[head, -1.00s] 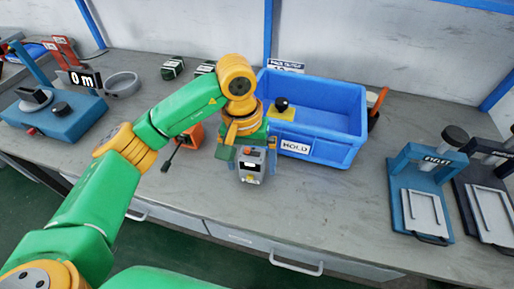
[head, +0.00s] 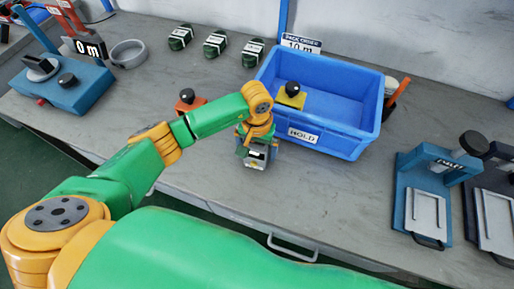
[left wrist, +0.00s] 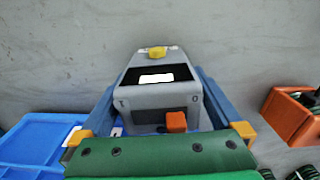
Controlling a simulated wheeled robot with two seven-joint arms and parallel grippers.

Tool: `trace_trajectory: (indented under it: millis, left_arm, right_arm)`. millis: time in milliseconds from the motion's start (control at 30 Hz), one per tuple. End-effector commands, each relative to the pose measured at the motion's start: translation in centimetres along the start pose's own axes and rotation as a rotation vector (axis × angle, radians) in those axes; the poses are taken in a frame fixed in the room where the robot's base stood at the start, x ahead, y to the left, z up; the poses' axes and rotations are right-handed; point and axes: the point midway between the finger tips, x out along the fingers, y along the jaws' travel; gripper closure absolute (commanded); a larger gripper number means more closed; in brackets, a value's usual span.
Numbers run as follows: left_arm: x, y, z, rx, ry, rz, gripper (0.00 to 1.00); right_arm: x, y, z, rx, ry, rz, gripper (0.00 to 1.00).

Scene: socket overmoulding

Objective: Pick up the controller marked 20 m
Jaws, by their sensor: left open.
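A small grey controller (head: 256,159) stands on the bench in front of the blue bin. In the left wrist view the controller (left wrist: 157,96) shows a yellow knob, a blank-looking white label and an orange button. I cannot read a length marking on it. My left gripper (head: 257,146) is down at the controller. In the left wrist view its blue fingers (left wrist: 162,82) stand open, one on each side of the controller. Whether either finger touches it I cannot tell. My right gripper is not in view.
The blue bin (head: 347,134), labelled HOLD, holds a yellow block with a black knob (head: 291,95). An orange box (head: 188,101) stands left of the gripper. Several dark green bundles (head: 215,43) lie behind. Blue presses (head: 425,195) stand right. The front bench is clear.

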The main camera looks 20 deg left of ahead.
Motion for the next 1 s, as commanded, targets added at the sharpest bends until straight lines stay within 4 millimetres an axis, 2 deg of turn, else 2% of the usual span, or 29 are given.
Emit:
trace_trajectory:
  millis: [133,167,433,667,767,900,1000]
  left_arm:
    - [0.0,0.0,0.0,0.0,0.001,0.001,0.0]
    - [0.0,0.0,0.0,0.0,0.001,0.001,0.05]
    - [0.0,0.0,0.0,0.0,0.001,0.001,0.78]
    - [-0.1,0.0,-0.1,0.0,0.001,0.001,0.78]
    - [-0.8,0.1,-0.1,0.0,0.003,0.003,0.78]
    - [-3.4,0.1,-0.1,0.003,0.008,0.002,0.78]
    - [-5.7,1.0,1.9,0.009,0.009,0.004,0.78]
  right_arm:
    - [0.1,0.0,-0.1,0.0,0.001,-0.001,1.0]
    - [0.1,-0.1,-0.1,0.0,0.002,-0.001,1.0]
    - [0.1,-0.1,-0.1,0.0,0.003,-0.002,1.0]
    - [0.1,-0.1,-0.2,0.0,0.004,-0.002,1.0]
    - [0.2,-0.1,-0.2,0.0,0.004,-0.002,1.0]
    - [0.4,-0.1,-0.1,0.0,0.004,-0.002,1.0]
    - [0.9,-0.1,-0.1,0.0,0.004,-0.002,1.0]
